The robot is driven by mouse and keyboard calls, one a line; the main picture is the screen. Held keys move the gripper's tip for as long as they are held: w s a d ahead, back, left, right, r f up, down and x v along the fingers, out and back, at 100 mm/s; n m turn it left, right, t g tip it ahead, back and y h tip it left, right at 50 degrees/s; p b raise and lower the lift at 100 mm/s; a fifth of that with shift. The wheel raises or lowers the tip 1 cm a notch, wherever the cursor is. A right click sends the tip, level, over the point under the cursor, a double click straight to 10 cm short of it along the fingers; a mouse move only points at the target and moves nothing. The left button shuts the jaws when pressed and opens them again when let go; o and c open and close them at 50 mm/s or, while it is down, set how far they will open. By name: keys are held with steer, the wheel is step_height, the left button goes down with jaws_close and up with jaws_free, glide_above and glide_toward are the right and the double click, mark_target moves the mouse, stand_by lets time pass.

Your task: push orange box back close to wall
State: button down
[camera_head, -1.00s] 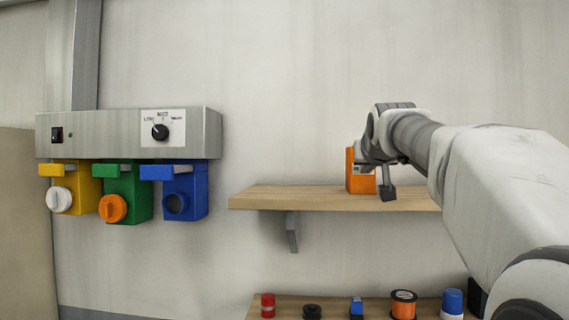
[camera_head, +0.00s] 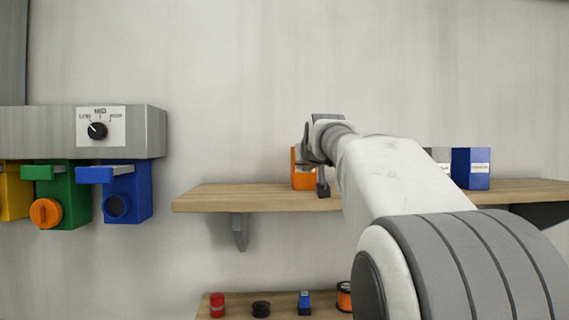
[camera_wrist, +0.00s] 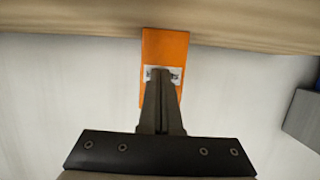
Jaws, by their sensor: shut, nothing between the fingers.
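The orange box (camera_head: 303,174) stands upright on the upper wooden shelf (camera_head: 240,197), partly hidden by my gripper and arm. In the wrist view the orange box (camera_wrist: 164,48) is straight ahead of my fingers, with a white label on its face. My gripper (camera_wrist: 162,74) is shut and empty. Its fingertips overlap the label in the picture; I cannot tell whether they touch it. In the head view my gripper (camera_head: 322,184) is in front of the box's right side. The gap between box and wall (camera_head: 240,90) cannot be judged.
A blue box (camera_head: 470,168) and a white box (camera_head: 440,156) stand on the same shelf at right. The shelf left of the orange box is clear. A lower shelf (camera_head: 240,308) holds several small items. A grey panel (camera_head: 60,130) with coloured units hangs at left.

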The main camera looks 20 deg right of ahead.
steer(key=shift+w+d, duration=0.3)
steer(key=shift+w, duration=0.55)
steer(key=shift+w+d, duration=0.25)
steer(key=shift+w, duration=0.6)
steer(key=shift+r+b+v, duration=0.15)
steer(key=shift+r+v, duration=0.05)
steer(key=shift+v, duration=0.75)
steer(key=shift+r+b+v, duration=0.1)
steer(key=shift+r+v, duration=0.1)
steer(key=shift+v, duration=0.75)
steer(key=shift+r+b+v, duration=0.15)
steer(key=shift+r+v, duration=0.1)
steer(key=shift+v, duration=0.7)
steer(key=shift+w, duration=0.2)
